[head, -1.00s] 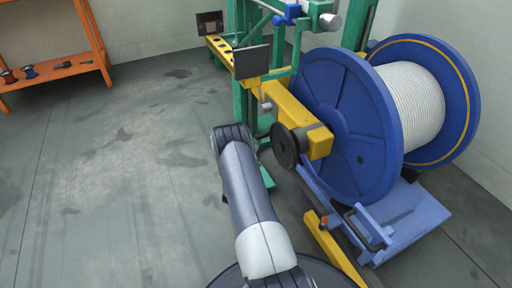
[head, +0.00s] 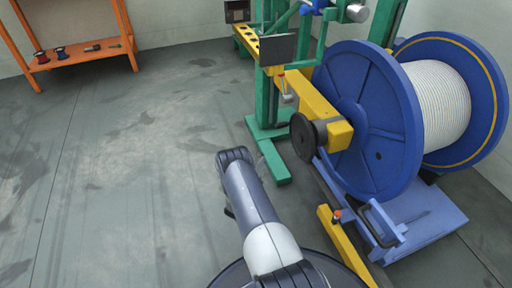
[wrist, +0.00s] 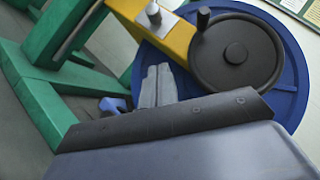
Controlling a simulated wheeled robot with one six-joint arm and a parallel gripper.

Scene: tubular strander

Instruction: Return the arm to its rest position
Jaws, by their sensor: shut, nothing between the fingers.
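My arm (head: 250,205) rises from the bottom of the head view, its elbow end pointing up over bare floor. My gripper is mostly hidden behind the arm there. In the wrist view my gripper (wrist: 157,86) shows as two grey fingers side by side, shut and empty. Behind them are the blue reel flange (wrist: 285,65) and a black handwheel (wrist: 235,52) on a yellow beam. I see no contact between the fingers and the machine, though the gap is hard to judge.
The strander's green frame (head: 268,150), yellow beam (head: 310,100) and blue reel (head: 370,125) with white rope (head: 437,105) stand to the right. A yellow floor bar (head: 345,245) lies right of my arm. An orange shelf (head: 80,58) stands far left. Floor on the left is clear.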

